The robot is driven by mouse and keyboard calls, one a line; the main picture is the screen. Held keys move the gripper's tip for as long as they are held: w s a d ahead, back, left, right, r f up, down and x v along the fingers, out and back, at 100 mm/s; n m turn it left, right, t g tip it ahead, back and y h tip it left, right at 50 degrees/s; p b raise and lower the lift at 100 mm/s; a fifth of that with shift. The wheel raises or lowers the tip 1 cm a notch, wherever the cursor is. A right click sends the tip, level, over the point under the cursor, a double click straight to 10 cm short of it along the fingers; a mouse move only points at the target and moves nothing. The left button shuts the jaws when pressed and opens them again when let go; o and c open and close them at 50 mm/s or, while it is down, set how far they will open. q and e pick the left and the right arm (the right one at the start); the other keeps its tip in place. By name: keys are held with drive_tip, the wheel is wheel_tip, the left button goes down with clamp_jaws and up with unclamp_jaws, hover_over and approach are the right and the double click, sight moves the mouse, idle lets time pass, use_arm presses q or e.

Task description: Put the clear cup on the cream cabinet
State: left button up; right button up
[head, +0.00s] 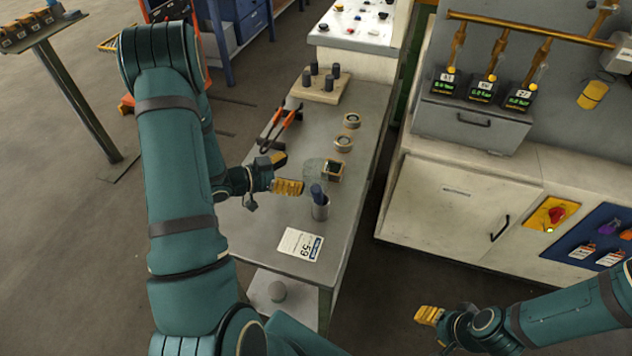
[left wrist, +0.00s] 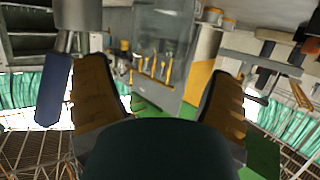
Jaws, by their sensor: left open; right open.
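The clear cup (head: 315,168) stands on the grey workbench (head: 262,225), faint and see-through. My left gripper (head: 284,174) is open, low over the bench just left of the cup, with its fingers pointing toward it. In the left wrist view the clear cup (left wrist: 172,40) shows ahead, between the open fingers (left wrist: 160,75); I cannot tell whether they touch it. The cream cabinet (head: 455,205) stands to the right across a gap, its top partly under a grey panel unit. My right gripper (head: 428,315) is open and empty, low in front of the cabinet.
A metal cup with a blue-handled item (head: 320,207) stands close in front of the clear cup. A small box (head: 334,171) is right behind it. Two rings (head: 343,144), orange-handled tongs (head: 280,128), a pegged wooden block (head: 320,88) and a card (head: 300,244) lie on the bench.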

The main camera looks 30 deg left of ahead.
sight(312, 171)
use_arm(q)
drive_tip(key=shift+b+x, duration=0.35)
drive_tip(key=shift+x, duration=2.75)
drive_tip(key=shift+f, duration=0.1)
drive_tip(key=c, duration=0.9)
drive_tip(key=shift+c, duration=0.5)
